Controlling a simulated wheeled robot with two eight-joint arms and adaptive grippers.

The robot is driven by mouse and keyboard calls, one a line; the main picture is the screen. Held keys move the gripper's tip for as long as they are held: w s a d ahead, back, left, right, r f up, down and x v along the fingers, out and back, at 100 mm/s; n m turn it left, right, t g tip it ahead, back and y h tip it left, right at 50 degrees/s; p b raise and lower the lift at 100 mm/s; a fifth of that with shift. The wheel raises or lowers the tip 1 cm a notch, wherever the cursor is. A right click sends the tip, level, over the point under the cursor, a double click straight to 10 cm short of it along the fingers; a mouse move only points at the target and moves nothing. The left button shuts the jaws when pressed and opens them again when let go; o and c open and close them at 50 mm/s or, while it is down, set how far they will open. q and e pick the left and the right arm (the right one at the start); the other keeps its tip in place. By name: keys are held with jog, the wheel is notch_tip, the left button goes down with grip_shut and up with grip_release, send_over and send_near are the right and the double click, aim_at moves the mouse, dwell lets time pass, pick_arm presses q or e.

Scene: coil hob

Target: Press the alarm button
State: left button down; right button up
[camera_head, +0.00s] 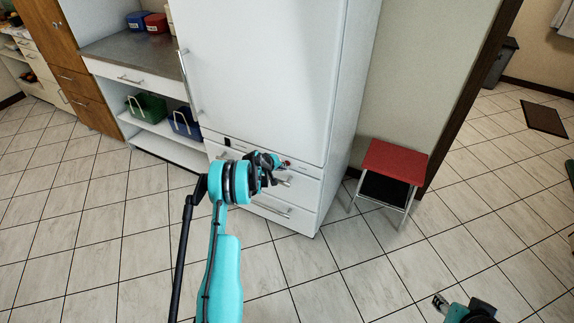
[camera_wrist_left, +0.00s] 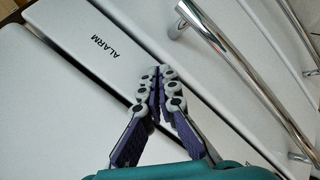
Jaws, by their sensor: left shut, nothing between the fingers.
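The white fridge-freezer (camera_head: 270,70) has a narrow control strip (camera_head: 232,143) between its large door and the lower drawers. In the left wrist view the strip carries the printed word ALARM (camera_wrist_left: 103,48). My left gripper (camera_head: 280,162) is shut and empty in front of this strip. In the left wrist view its fingertips (camera_wrist_left: 160,70) meet over the strip, right of the word. The alarm button itself is not clear there; the fingers may hide it. A small reddish spot (camera_head: 287,163) shows by the fingertips in the head view. I cannot tell whether they touch. My right gripper (camera_head: 440,303) is partly visible at the bottom right.
Drawer handles (camera_head: 270,209) stick out below the strip, and bright bars (camera_wrist_left: 235,75) show in the wrist view. A red-topped stool (camera_head: 397,160) stands right of the fridge. Open shelves (camera_head: 160,125) with bins are on the left. The tiled floor in front is free.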

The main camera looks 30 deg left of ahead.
pick_arm(q)
jog(key=shift+w, duration=0.35)
dwell(0.6)
jog(key=shift+s, duration=0.85)
jog(key=shift+s+d, duration=0.15)
jog(key=shift+s, duration=2.3)
